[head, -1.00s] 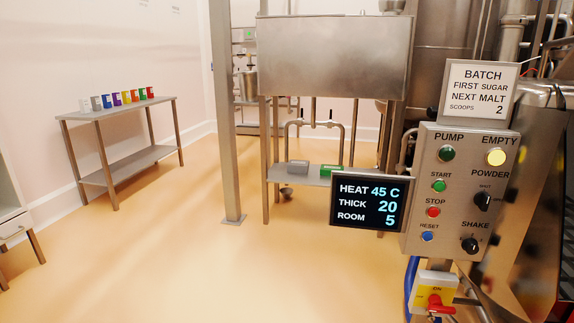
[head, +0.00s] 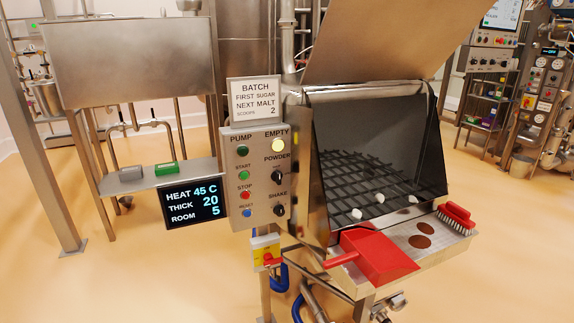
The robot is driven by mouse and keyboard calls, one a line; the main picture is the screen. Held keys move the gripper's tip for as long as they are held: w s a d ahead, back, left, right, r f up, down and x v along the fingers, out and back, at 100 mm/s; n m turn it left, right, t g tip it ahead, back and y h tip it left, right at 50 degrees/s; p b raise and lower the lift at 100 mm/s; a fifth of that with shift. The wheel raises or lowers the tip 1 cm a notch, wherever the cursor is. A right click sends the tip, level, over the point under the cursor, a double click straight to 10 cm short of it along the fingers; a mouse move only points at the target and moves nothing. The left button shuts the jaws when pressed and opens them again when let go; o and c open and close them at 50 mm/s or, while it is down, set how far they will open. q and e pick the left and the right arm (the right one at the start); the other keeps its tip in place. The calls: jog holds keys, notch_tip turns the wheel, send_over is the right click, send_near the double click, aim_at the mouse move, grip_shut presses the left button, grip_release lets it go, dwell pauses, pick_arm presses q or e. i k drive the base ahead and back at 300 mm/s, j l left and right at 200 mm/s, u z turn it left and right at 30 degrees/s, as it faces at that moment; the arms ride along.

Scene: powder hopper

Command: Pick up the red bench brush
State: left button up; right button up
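The red bench brush (head: 455,216) lies at the right end of the perforated metal shelf (head: 440,247) in front of the hopper. Its red handle is uppermost and its pale bristles show along the lower front side. Nothing touches it from above. Neither of my grippers shows in the head view.
A red scoop (head: 376,257) lies on the shelf's left part, its handle past the left edge. Two brown discs (head: 421,241) lie between scoop and brush. The open hopper (head: 375,165) with a dark grid and white lumps stands behind. A control panel (head: 262,180) stands left. Floor at right is clear.

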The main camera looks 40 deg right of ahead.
aim_at(457, 216)
jog(key=z, duration=2.25)
